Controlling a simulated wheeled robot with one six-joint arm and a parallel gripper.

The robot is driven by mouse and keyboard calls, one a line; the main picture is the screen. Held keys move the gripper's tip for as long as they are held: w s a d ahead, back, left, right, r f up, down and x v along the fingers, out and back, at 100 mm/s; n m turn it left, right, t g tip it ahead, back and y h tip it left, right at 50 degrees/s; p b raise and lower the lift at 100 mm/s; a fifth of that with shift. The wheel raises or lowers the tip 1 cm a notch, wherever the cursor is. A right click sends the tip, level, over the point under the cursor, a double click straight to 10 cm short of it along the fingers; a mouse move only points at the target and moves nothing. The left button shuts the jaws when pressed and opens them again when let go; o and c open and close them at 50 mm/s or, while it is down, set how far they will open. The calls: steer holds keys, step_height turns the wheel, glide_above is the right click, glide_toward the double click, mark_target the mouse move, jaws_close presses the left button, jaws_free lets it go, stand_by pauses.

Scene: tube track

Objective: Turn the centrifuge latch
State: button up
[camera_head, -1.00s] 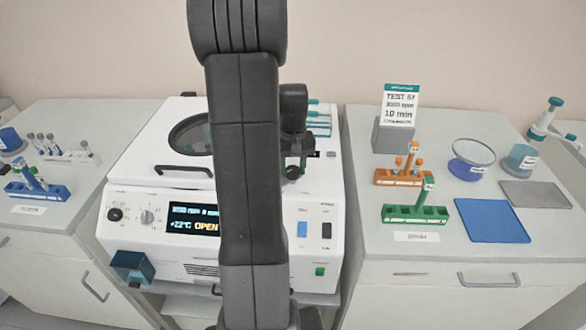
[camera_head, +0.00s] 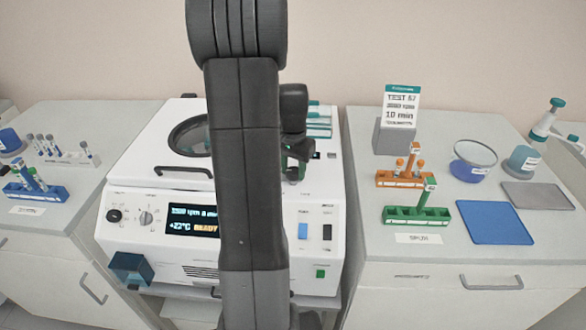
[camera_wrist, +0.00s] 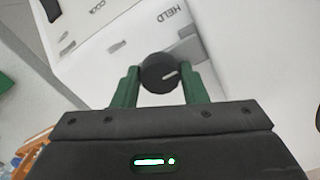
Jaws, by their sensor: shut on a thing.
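The white centrifuge (camera_head: 285,208) stands in the middle of the head view with its lid (camera_head: 150,150) lying closed, its black handle at the front. Its display (camera_head: 193,219) reads +22°C READY. My gripper (camera_wrist: 160,80) has its two green fingers shut on the latch (camera_wrist: 157,74), a round black knob with a white mark, on the centrifuge's white top. The mark points to the right in the wrist view. In the head view, my gripper (camera_head: 298,168) is at the right part of the top, and the latch is hidden there.
My arm crosses the middle of the head view and hides part of the centrifuge. On the right bench stand an orange rack (camera_head: 402,178), a green rack (camera_head: 417,215) and a blue mat (camera_head: 496,221). The left bench holds a blue rack (camera_head: 38,192).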

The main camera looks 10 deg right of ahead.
mark_target(293, 170)
stand_by(0.5)
steer(key=o, duration=1)
step_height(293, 170, up, 14)
steer(key=shift+f+b, duration=0.1)
steer(key=shift+b, duration=0.25)
step_height(293, 170, down, 14)
steer(key=shift+r+p, duration=0.1)
steer(key=shift+p, duration=0.25)
